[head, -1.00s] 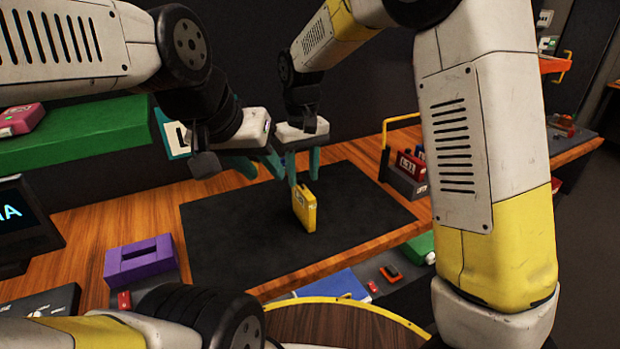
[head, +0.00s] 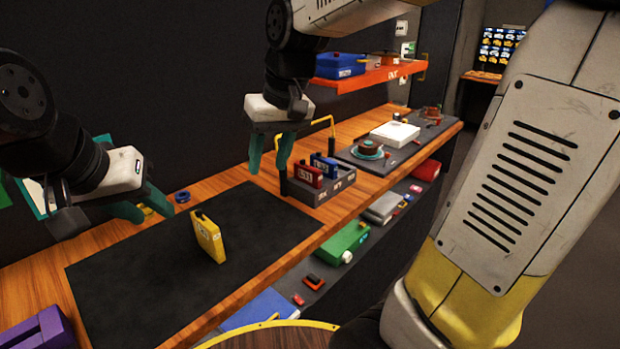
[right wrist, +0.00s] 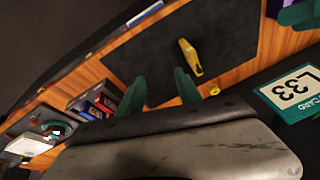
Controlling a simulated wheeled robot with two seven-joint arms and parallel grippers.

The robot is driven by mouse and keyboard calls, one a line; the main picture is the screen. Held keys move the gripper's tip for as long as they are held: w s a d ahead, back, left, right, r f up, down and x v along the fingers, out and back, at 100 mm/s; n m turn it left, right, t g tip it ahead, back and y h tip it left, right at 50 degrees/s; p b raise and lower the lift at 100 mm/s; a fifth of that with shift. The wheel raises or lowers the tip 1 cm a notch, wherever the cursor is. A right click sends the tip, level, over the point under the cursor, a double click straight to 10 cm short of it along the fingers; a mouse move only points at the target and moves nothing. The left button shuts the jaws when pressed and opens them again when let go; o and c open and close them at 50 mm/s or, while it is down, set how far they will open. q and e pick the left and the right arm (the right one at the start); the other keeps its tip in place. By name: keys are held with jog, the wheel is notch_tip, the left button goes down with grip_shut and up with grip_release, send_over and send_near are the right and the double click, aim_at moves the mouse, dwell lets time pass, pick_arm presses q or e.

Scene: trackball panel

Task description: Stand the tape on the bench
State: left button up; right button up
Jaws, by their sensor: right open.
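The tape, a flat yellow cassette (head: 208,238), stands upright on its edge on the black mat (head: 130,290) on the wooden bench. It also shows on the mat in the right wrist view (right wrist: 190,57). My left gripper (head: 140,207) is open and empty to the left of the tape, apart from it. My right gripper (head: 270,152) is open and empty, above and to the right of the tape, near the rack. Its two green fingers show in the right wrist view (right wrist: 160,90) with nothing between them.
A grey rack (head: 318,190) with red and blue cassettes and a yellow bar stands right of the mat. A blue ring (head: 182,197) and a small yellow piece lie behind the mat. A purple box (head: 40,328) is at the front left. The mat around the tape is clear.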

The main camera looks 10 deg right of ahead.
jog(key=s+d+m+t, duration=0.3)
jog(key=s+d, duration=0.5)
jog(key=s, duration=0.2)
jog(key=shift+s+d+f+t, duration=0.2)
jog(key=shift+s+f+t, duration=0.1)
jog(key=shift+f, duration=0.15)
